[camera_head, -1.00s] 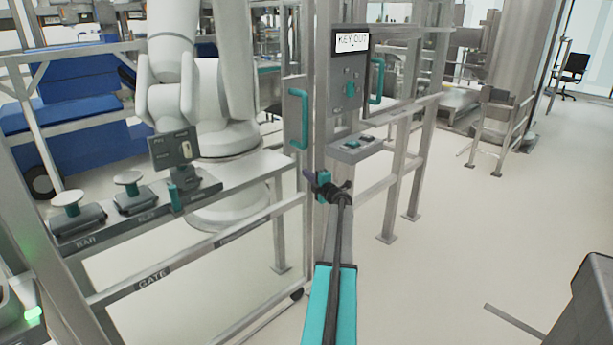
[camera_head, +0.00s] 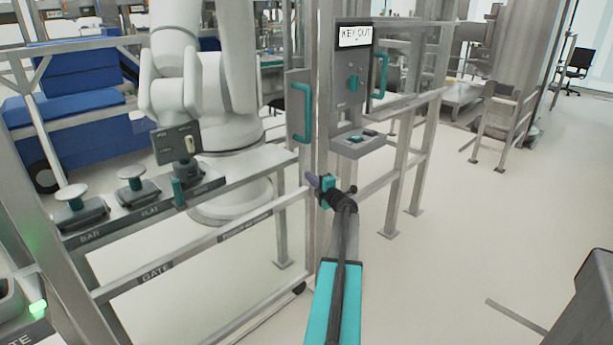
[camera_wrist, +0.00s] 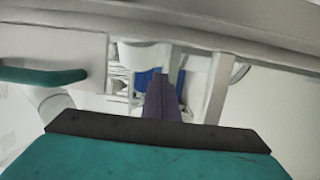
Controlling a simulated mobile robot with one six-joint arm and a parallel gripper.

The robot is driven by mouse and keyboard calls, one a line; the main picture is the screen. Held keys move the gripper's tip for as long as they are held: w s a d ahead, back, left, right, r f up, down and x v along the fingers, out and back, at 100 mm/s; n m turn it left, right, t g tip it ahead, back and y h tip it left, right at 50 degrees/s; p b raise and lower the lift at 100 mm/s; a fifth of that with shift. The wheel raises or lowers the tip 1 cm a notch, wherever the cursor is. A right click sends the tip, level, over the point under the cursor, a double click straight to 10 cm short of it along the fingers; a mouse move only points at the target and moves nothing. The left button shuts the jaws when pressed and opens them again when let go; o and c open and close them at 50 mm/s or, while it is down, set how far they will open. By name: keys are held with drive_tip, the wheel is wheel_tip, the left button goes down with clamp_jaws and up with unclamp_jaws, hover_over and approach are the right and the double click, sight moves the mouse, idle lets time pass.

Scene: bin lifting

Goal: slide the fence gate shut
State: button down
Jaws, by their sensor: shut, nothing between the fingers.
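The fence gate is a grey metal frame whose rail labelled GATE (camera_head: 157,273) runs from the lower left toward the middle posts. A teal upright handle (camera_head: 301,112) sits on a grey plate beside the fence post. It also shows at the left of the wrist view (camera_wrist: 42,75). My gripper (camera_head: 311,181) is shut and empty, with dark purple fingers, below the handle and in front of the posts. The fingers (camera_wrist: 162,100) also show in the wrist view, apart from the handle. Whether they touch the frame or post I cannot tell.
A KEY OUT panel (camera_head: 353,75) with a second teal handle (camera_head: 380,75) stands just right of the posts. A white robot arm (camera_head: 205,90) stands behind the fence. A shelf with knobs (camera_head: 136,181) is at left. Open floor (camera_head: 440,270) lies at right.

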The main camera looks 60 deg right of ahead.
drive_tip(key=shift+v, duration=2.2)
